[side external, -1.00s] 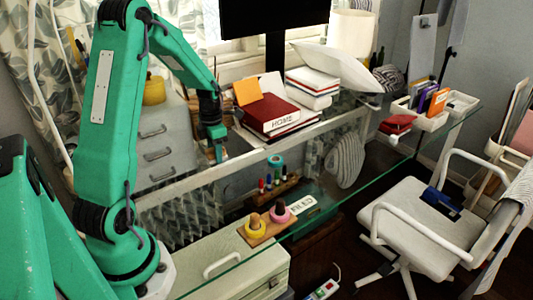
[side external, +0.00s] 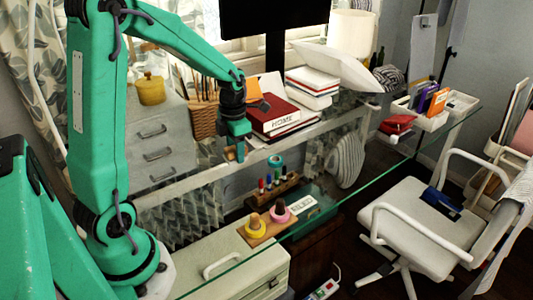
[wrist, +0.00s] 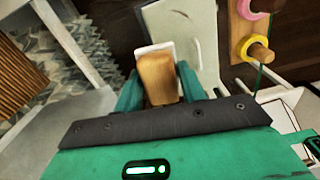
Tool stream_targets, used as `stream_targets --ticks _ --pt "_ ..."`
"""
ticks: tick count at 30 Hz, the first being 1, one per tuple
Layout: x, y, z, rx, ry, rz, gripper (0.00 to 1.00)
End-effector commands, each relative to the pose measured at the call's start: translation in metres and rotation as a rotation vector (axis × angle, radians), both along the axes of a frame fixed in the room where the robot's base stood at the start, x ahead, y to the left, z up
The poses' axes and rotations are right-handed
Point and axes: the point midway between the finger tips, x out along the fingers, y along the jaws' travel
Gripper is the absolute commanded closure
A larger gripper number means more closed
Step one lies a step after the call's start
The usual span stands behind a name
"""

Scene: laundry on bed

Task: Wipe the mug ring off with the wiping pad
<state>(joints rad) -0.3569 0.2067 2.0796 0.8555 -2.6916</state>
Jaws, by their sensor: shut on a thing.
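My gripper (side external: 236,150) is shut on the wooden handle of the wiping pad (wrist: 157,77), above the glass desk (side external: 385,168). In the wrist view, the fingers (wrist: 158,92) stand on both sides of the tan handle. A white pad edge shows beyond it. In the side view only a small tan piece of the pad (side external: 240,151) shows at the fingertips. I cannot tell whether the pad touches the glass. I cannot make out the mug ring in either view.
A red HOME binder (side external: 278,118) lies behind and right of my gripper, with a wicker basket (side external: 203,119) behind it. A wooden base with yellow and pink rings (side external: 265,228) and a pale case (side external: 240,268) are towards the front. A white tray (side external: 432,120) stands at the right.

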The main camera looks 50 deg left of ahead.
Motion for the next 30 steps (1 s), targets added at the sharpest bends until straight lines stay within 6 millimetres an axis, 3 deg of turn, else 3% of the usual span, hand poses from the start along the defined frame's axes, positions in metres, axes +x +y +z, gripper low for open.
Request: stream_targets --ticks 10,11,13,14,23,30 --pt "0.0 0.0 0.0 0.0 0.0 0.0 0.83" --pt "0.0 0.0 0.0 0.0 0.0 0.0 0.62" --pt "0.0 0.0 0.0 0.0 0.0 0.0 0.76" --pt "0.0 0.0 0.0 0.0 0.0 0.0 0.78" --pt "-0.003 -0.002 -0.002 0.0 0.0 -0.041 0.78" --pt "-0.013 -0.011 -0.009 0.0 0.001 -0.206 0.78"
